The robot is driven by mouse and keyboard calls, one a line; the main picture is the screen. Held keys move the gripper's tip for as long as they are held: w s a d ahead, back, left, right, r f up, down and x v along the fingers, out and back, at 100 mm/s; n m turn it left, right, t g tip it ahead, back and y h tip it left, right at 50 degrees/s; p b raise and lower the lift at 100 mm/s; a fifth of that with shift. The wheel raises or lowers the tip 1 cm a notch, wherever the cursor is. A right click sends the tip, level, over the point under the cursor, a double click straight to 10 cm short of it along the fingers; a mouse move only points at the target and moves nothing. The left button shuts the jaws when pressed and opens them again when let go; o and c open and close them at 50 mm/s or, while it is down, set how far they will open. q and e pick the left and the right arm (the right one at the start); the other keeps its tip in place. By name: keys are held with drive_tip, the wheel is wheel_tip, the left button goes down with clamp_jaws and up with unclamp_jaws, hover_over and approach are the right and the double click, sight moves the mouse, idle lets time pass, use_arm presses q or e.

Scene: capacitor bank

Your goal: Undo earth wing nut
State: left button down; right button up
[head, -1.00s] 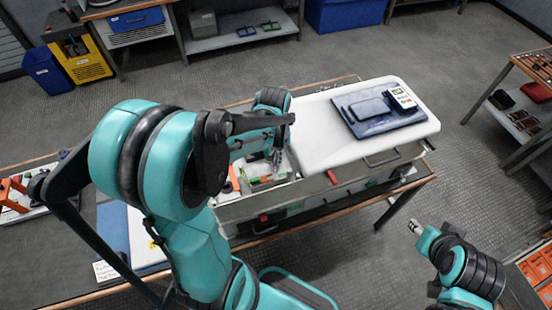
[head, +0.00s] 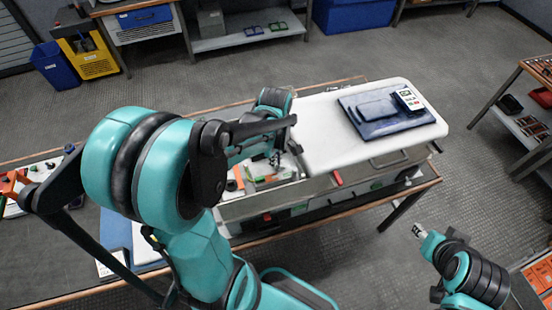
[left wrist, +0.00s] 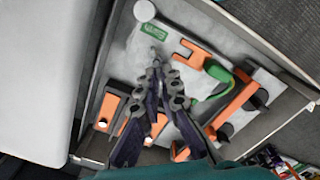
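My left gripper (head: 275,158) reaches down into the open end of the cabinet, beside the white lid. In the left wrist view its two fingers (left wrist: 156,66) come nearly together at the tips. A small grey fitting (left wrist: 156,51), possibly the earth wing nut, lies right at the fingertips, just below a green label (left wrist: 152,32). I cannot tell whether the fingers touch or hold it. A green cable (left wrist: 216,84) runs between orange bars to the right of the fingers. My right gripper (head: 419,231) hangs over the floor at lower right, too small to read its fingers.
The white lid (head: 320,140) carries a blue tray (head: 385,125) with a handheld meter (head: 408,99). Metal compartment walls (left wrist: 110,50) stand close around the left gripper. Shelves (head: 520,120) stand at the far right.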

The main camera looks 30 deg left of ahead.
use_arm(q)
drive_tip(key=n, duration=0.3)
drive_tip(key=s+n, duration=0.1)
drive_tip(key=shift+d, duration=0.25)
drive_tip(key=shift+s+d+n, duration=0.1)
drive_tip(key=shift+n, duration=1.7)
drive_tip(key=c, duration=1.7)
unclamp_jaws()
drive_tip(key=shift+d, duration=0.1)
drive_tip(key=shift+r, duration=0.25)
wheel_tip(320, 180, up, 12)
drive_tip(key=shift+f, duration=0.25)
